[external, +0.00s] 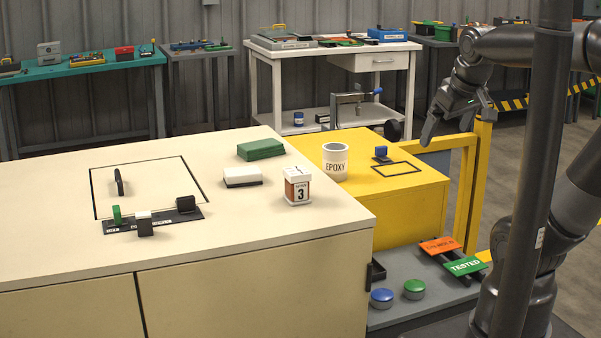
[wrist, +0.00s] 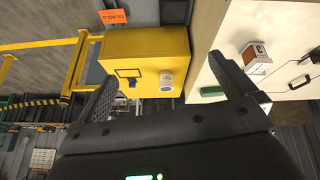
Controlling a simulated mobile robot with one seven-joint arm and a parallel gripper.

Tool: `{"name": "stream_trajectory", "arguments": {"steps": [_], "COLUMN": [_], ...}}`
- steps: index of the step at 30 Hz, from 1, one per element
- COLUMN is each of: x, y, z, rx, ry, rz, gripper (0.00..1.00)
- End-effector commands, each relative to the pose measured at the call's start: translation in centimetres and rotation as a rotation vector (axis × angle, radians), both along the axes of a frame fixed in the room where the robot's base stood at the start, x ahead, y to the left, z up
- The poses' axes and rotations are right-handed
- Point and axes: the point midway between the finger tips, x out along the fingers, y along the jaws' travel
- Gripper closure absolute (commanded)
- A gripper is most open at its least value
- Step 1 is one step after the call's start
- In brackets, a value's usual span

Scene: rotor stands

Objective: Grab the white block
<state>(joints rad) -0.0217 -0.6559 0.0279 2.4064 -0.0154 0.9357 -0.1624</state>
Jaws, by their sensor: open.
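The white block (external: 243,177) has a dark underside and lies flat on the cream cabinet top, between a green block (external: 261,149) and a white-and-brown box marked 3 (external: 298,185). My gripper (external: 458,122) is open and empty, up at the right above the yellow cabinet's right side, well away from the white block. In the wrist view my gripper's two fingers (wrist: 162,74) are spread wide with nothing between them. The green block (wrist: 212,91) shows there beside the right finger; I cannot make out the white block, which may be behind that finger.
A grey EPOXY cup (external: 335,162) and a blue-handled stamp (external: 381,154) stand on the yellow cabinet (external: 410,190). A strip with upright pieces (external: 155,220) lies at the cream top's left. A yellow rail (external: 470,190) stands near my arm. The cream top's front right is clear.

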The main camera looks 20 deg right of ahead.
Motion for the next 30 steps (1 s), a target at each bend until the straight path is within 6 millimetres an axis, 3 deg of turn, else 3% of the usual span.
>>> {"name": "stream_trajectory", "arguments": {"steps": [6, 15, 23, 30], "x": [6.0, 14.1, 20.4, 25.3], "y": [3.5, 10.0, 16.8, 23.6], "z": [2.9, 4.6, 3.8, 1.5], "rx": [-0.195, -0.414, -0.545, -0.616], "ry": [0.08, 0.174, 0.222, 0.225], "rz": [0.406, 1.0, 1.526, 2.01], "gripper": [0.0, 0.0, 0.0, 0.0]}}
